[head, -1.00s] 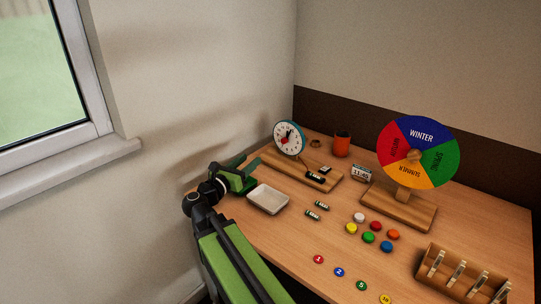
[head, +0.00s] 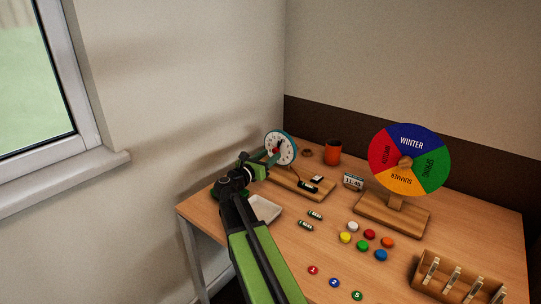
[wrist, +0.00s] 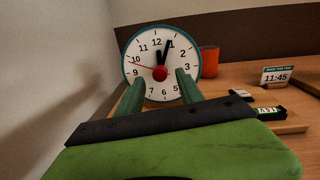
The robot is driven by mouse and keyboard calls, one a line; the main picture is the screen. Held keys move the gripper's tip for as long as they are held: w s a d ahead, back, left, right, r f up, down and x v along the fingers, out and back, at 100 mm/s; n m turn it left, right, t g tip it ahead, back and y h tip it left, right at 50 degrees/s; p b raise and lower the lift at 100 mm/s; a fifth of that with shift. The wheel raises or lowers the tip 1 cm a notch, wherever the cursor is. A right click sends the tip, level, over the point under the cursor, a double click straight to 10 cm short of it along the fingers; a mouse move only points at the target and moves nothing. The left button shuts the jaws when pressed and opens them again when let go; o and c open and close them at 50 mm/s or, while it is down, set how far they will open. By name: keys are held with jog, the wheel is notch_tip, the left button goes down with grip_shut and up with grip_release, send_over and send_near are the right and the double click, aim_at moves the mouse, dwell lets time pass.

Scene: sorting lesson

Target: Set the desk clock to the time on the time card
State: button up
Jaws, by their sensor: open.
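The desk clock (head: 285,146) has a white face with a teal rim on a wooden base (head: 299,186). In the wrist view the clock face (wrist: 138,62) is straight ahead, with black hands near 12 and 1, a thin red hand near 10 and a red centre knob (wrist: 160,73). My gripper (wrist: 160,80) is open, its green fingers on either side below the knob; I cannot tell if they touch it. In the head view my gripper (head: 268,160) is close in front of the clock. The time card (wrist: 277,76) reads 11:45; it also stands on the desk (head: 353,181).
Right of the clock are an orange cup (head: 333,150) and a season wheel (head: 409,160). A white tray (head: 265,209) lies under my arm. Batteries (head: 310,220), coloured buttons (head: 363,245), number discs (head: 334,283) and a wooden rack (head: 462,280) occupy the desk.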

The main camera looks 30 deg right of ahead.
jog(key=shift+x, duration=0.8)
grip_shut()
